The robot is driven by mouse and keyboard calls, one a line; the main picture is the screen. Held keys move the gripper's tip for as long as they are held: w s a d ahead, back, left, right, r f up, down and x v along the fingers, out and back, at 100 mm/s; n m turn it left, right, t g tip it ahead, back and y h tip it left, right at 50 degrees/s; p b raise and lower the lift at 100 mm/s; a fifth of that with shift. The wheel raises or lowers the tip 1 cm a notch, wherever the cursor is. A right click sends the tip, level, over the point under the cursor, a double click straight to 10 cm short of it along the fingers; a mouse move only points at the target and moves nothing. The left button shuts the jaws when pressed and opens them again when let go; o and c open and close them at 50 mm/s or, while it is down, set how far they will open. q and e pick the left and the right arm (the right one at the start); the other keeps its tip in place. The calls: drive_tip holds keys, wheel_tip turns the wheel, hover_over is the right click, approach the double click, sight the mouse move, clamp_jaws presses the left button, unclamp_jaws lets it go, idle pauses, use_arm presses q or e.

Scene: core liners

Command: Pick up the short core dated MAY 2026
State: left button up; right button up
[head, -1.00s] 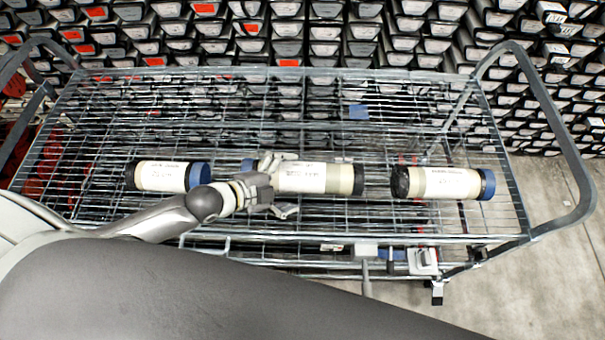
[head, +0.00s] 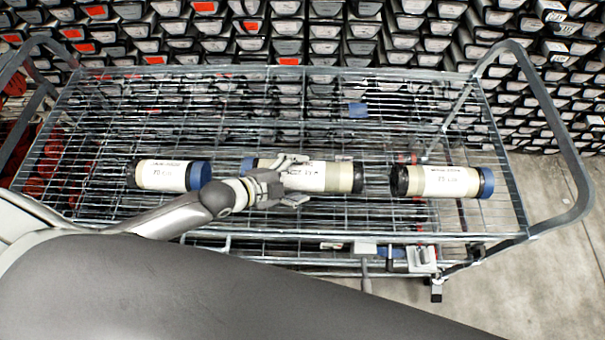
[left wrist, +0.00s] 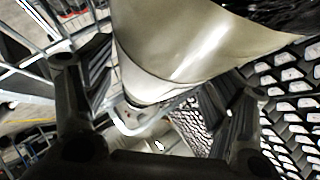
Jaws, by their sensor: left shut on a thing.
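Three cylindrical cores with pale paper labels lie in a row on the wire cart. The left core (head: 162,174) has a dark left end and a blue right end. The middle core (head: 335,177) is the longest, with a blue left end and a dark right end. The right core (head: 440,181) has a dark left end and a blue right end. The labels are too small to read. My left gripper (head: 282,182) is shut on the middle core, left of its centre. In the left wrist view this core's pale surface (left wrist: 185,45) fills the space between the fingers. My right gripper is out of view.
The wire cart (head: 250,95) has a raised tubular handle (head: 577,175) on the right. Stacked dark core boxes (head: 330,48) with pale ends line the back. Bare shelf grid is free behind the cores. Concrete floor (head: 545,270) shows at the lower right.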

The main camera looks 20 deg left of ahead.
sight(307, 168)
use_arm(q)
drive_tip(key=shift+s, duration=0.1)
drive_tip(key=c, duration=0.5)
drive_tip(key=shift+w+d+r, duration=0.1)
drive_tip(key=shift+w+r, duration=0.1)
drive_tip(key=shift+r, duration=0.05)
drive_tip(key=shift+c, duration=0.8)
drive_tip(key=shift+w+r, duration=0.1)
drive_tip(key=shift+r, duration=0.3)
wheel_tip(307, 168, up, 2)
drive_tip(key=shift+r, duration=0.1)
drive_tip(key=s+d+r+p, duration=0.1)
drive_tip(key=s+r, duration=0.9)
drive_tip(key=s, duration=0.4)
